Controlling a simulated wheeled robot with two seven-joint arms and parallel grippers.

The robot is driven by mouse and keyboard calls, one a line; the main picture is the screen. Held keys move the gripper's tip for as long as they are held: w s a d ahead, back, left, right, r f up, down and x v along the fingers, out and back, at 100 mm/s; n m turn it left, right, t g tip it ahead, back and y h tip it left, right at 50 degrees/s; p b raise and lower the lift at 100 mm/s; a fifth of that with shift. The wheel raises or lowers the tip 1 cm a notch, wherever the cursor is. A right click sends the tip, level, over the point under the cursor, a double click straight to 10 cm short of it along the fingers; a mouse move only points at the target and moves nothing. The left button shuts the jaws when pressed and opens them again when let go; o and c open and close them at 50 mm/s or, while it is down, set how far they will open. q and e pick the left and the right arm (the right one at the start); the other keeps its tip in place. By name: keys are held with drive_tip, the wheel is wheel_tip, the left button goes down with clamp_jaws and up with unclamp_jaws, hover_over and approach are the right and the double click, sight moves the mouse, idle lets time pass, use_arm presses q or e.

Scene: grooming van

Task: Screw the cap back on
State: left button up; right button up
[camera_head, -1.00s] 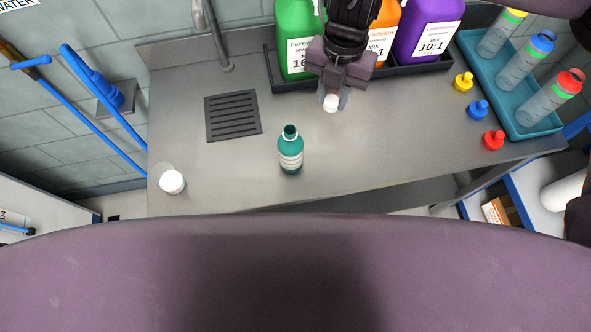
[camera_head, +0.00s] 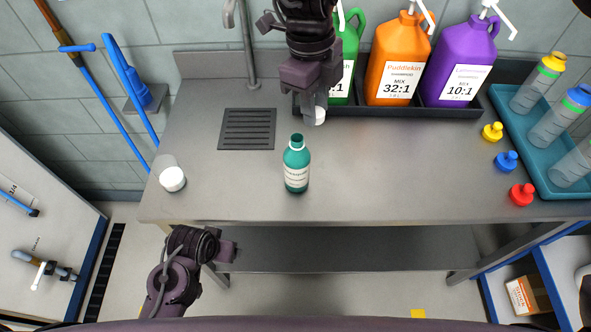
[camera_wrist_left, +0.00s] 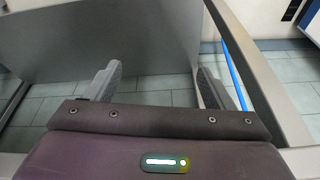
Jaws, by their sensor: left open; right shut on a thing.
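A teal bottle (camera_head: 296,170) with a white label stands upright and uncapped on the steel counter (camera_head: 400,180). My right gripper (camera_head: 318,112) is shut on a small white cap (camera_head: 319,116), above the counter and a little behind and right of the bottle's open neck. The cap is apart from the bottle. My left gripper (camera_head: 228,252) is low in front of the counter's front edge, at the left. In the left wrist view the left gripper (camera_wrist_left: 155,85) shows its two fingers spread, with nothing between them.
Green, orange (camera_head: 400,60) and purple jugs stand in a dark tray at the back. A teal tray (camera_head: 545,180) of clear bottles is at the right, beside yellow, blue and red caps (camera_head: 507,161). A white-lidded jar (camera_head: 172,179) stands at the left.

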sight(291, 168)
use_arm(q)
wheel_tip(291, 168, up, 12)
drive_tip(key=w+d+t, duration=0.1)
drive_tip(key=w+d+t+h, duration=0.1)
drive_tip(key=d, duration=0.1)
drive_tip(key=w+d+r+t, duration=0.1)
drive_tip(key=t, duration=0.1)
drive_tip(key=shift+w+d, duration=0.1)
drive_tip(key=shift+d, duration=0.15)
drive_tip(key=w+d+t, duration=0.1)
drive_tip(key=d+r+t+h, duration=0.1)
drive_tip(key=d, duration=0.1)
drive_tip(key=w+d+r+m+t+h, duration=0.1)
drive_tip(key=shift+w+d+t, duration=0.3)
drive_tip(key=shift+d, duration=0.1)
drive_tip(key=s+d+r+m+t+h, duration=0.2)
drive_tip(key=s+d+r+t+h, duration=0.1)
drive_tip(key=d+r+t+h, duration=0.1)
drive_tip(key=shift+t+h, duration=0.3)
drive_tip(key=shift+t, duration=0.3)
use_arm(e)
drive_tip(key=shift+s+a+r+n+t, duration=0.1)
drive_tip(key=shift+a+r+n+t, duration=0.35)
drive_tip(key=shift+n, duration=1.8)
drive_tip(key=shift+s+a+r+n+t, duration=0.15)
drive_tip(key=shift+a+n, duration=0.55)
drive_tip(key=shift+n, duration=1.5)
drive_tip(key=shift+s+a+r+n+t, duration=0.1)
drive_tip(key=shift+a+r+n+t, duration=0.3)
drive_tip(key=shift+n, duration=1.85)
